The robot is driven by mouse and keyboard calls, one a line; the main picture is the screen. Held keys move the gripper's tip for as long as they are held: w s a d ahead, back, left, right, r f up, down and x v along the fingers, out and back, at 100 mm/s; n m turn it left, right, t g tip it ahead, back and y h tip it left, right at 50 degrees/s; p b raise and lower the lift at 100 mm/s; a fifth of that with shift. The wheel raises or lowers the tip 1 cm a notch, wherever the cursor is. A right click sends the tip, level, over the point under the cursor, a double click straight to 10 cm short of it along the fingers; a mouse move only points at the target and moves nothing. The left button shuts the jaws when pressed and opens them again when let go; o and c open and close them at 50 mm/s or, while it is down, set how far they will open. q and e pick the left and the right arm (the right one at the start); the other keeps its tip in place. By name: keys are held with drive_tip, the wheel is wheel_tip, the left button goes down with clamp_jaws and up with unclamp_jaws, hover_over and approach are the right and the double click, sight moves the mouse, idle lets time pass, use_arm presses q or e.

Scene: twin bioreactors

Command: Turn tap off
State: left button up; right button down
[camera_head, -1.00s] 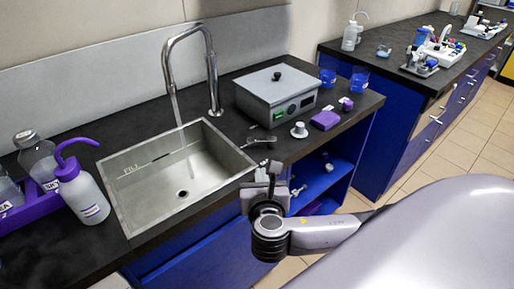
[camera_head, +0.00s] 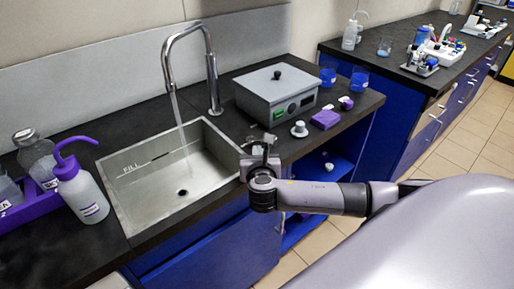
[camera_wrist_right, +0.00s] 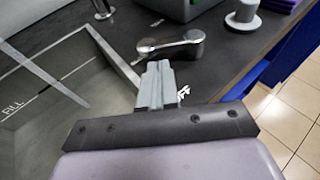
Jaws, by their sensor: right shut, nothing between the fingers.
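The tap's tall curved metal spout (camera_head: 212,75) stands behind the sink, and a thin stream of water (camera_head: 177,108) runs from it into the basin. The metal lever handle (camera_wrist_right: 172,43) lies on the counter right of the sink, its rounded hub at the right and its arm pointing left. My right gripper (camera_wrist_right: 158,70) is shut and empty, its tips close to the lever on the near side; I cannot tell whether they touch. In the head view my right gripper (camera_head: 262,148) partly hides the lever. A partly covered white label (camera_wrist_right: 183,92) lies beside the fingers. My left gripper is out of view.
The steel sink (camera_head: 135,200) is left of my gripper. A grey box (camera_head: 277,97), a white knob-like piece (camera_head: 299,130) and a purple block (camera_head: 325,119) stand right of the lever. A wash bottle (camera_head: 83,195) stands left of the sink.

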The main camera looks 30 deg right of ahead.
drive_tip(key=shift+w+d, duration=0.3)
drive_tip(key=shift+w, duration=0.25)
drive_tip(key=shift+w+d, duration=0.3)
drive_tip(key=shift+w, duration=0.2)
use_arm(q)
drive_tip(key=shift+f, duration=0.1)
use_arm(e)
drive_tip(key=shift+w+a, duration=0.1)
drive_tip(key=shift+w, duration=0.05)
drive_tip(key=shift+w+f+b, duration=0.1)
drive_tip(key=shift+b, duration=0.2)
drive_tip(key=shift+m+h, duration=0.3)
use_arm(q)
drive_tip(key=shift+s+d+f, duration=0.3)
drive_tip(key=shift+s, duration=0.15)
